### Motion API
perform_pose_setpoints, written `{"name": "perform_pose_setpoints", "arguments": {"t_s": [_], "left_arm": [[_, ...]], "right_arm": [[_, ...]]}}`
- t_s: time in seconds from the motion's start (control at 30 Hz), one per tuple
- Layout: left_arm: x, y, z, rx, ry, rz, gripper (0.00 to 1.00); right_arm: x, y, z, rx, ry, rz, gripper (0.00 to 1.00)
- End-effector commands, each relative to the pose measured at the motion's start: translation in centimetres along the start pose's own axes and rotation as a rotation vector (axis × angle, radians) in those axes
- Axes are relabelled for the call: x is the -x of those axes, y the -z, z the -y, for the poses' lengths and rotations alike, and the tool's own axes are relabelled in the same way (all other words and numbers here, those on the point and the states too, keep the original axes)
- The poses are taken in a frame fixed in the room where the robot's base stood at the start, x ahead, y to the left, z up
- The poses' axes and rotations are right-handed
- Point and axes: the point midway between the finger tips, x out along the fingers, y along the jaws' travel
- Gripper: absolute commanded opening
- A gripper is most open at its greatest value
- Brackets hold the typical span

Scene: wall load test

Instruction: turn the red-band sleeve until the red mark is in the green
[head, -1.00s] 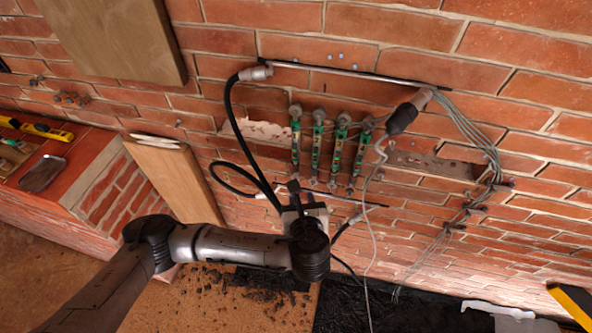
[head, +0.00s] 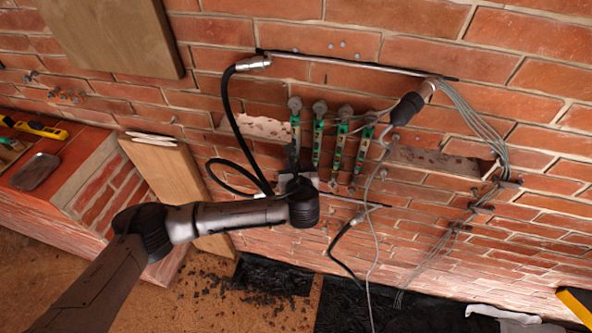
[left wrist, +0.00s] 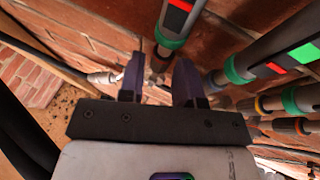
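Several slim rods with green parts hang side by side on the brick wall in the head view. My left gripper (head: 293,170) is at the lower end of the leftmost rod (head: 295,132). My right gripper is not in view.
A green-band rod (left wrist: 236,70) is close right of my fingers. A black cable (head: 232,115) loops at left. A dark cylinder (head: 407,108) with a thin hanging cord is right of the rods. A wooden board (head: 170,180) leans at left.

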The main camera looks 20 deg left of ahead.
Motion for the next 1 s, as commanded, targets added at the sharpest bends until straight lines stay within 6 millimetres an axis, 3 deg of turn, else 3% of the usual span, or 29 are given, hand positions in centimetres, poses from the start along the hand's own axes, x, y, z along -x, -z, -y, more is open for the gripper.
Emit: {"name": "perform_pose_setpoints", "arguments": {"t_s": [0.4,0.73,0.87,1.0], "left_arm": [[-0.4,0.0,0.0,0.000,0.001,0.000,0.31],[-0.4,0.0,0.0,0.000,0.001,0.000,0.00],[-0.3,-0.2,0.1,0.005,-0.009,-0.001,0.00],[-0.1,-0.7,0.3,0.031,-0.074,-0.004,0.00]], "right_arm": [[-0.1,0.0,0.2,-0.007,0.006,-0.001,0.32],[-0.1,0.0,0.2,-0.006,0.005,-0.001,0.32],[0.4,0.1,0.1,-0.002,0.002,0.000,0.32],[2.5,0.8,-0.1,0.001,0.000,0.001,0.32]]}}
